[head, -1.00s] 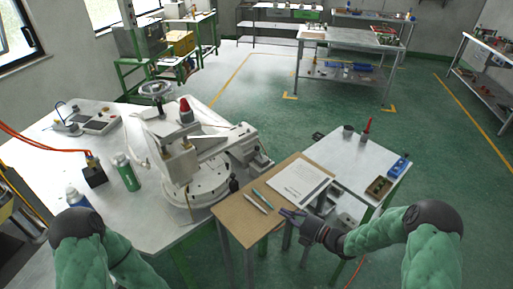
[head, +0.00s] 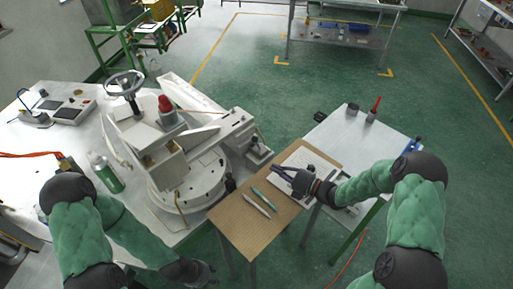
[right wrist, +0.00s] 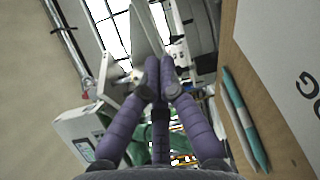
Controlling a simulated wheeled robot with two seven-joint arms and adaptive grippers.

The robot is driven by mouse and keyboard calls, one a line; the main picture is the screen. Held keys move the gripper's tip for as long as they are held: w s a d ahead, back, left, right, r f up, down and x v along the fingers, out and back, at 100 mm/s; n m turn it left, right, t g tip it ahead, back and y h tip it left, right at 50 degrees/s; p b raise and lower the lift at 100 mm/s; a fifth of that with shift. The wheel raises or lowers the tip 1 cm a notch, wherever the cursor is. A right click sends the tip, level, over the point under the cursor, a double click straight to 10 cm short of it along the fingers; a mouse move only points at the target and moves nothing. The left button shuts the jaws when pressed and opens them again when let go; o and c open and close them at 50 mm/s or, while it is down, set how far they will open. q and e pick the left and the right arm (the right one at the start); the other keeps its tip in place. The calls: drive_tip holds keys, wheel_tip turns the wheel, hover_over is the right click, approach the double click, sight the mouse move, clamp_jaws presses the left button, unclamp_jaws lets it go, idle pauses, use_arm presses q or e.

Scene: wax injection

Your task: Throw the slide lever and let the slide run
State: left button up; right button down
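The white machine (head: 185,160) stands on the left bench, with a round base, a handwheel (head: 124,83) and a red knob (head: 166,104). A long slide arm (head: 222,130) reaches to its right. A small black-knobbed part (head: 230,185) stands at its right front edge; I cannot tell whether it is the slide lever.
The brown board (head: 235,225) holds a paper (head: 305,160), a teal pen (head: 265,196) and a white pen (head: 258,205). A green bottle (head: 104,172) stands left of the machine. A grey side table (head: 350,140) is at right.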

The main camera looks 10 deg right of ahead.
drive_tip(key=shift+a, duration=0.1)
drive_tip(key=w+a, duration=0.5)
drive_tip(key=w, duration=0.5)
drive_tip(key=shift+w+r, duration=0.15)
drive_tip(key=shift+w, duration=0.15)
drive_tip(key=shift+d, duration=0.1)
drive_tip(key=shift+w+d+r+m+b, duration=0.1)
drive_tip(key=shift+d+r+m+b, duration=0.05)
drive_tip(key=shift+m+b, duration=0.2)
